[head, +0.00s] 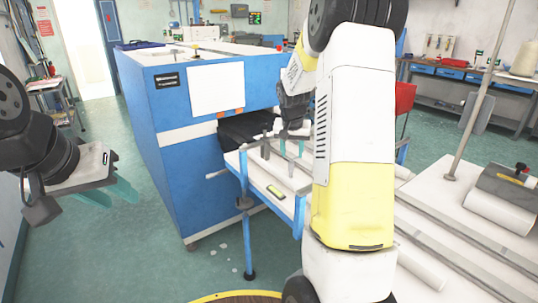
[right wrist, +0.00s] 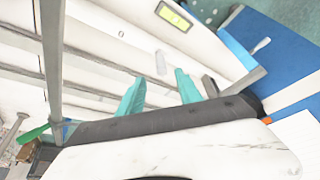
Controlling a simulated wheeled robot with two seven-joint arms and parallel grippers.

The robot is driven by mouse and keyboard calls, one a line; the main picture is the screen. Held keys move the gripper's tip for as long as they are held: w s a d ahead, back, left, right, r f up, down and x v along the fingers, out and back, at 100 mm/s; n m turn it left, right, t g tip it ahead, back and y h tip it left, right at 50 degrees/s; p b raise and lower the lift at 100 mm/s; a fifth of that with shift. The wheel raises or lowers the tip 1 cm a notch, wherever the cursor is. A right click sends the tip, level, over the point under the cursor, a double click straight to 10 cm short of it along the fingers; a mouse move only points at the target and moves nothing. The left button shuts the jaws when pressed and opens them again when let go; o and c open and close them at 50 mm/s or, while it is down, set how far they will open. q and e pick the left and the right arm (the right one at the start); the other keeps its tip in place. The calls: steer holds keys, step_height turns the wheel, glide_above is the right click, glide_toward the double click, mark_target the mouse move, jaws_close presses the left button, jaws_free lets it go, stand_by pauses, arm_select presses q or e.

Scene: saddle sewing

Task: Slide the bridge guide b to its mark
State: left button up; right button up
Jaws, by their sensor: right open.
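The white infeed table (head: 236,161) stands in front of the blue machine, with long rails along its top. A grey upright piece (head: 265,146) stands on it, left of my right gripper; I cannot tell whether this is bridge guide b. A tall grey bar (right wrist: 52,60) stands at left there. My left gripper (head: 122,178) is open and empty, away from the table.
The blue machine (head: 172,110) stands behind the table. My right arm hides much of the table's right part. Another white bench (head: 430,190) stands at right.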

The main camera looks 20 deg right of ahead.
mark_target(291, 161)
steer(key=shift+w+d+f, duration=0.1)
steer(key=shift+w+f, duration=0.4)
steer(key=shift+w, duration=0.05)
steer(key=x, duration=0.7)
steer(key=shift+s, duration=0.1)
steer(key=shift+c, duration=0.2)
jaws_close()
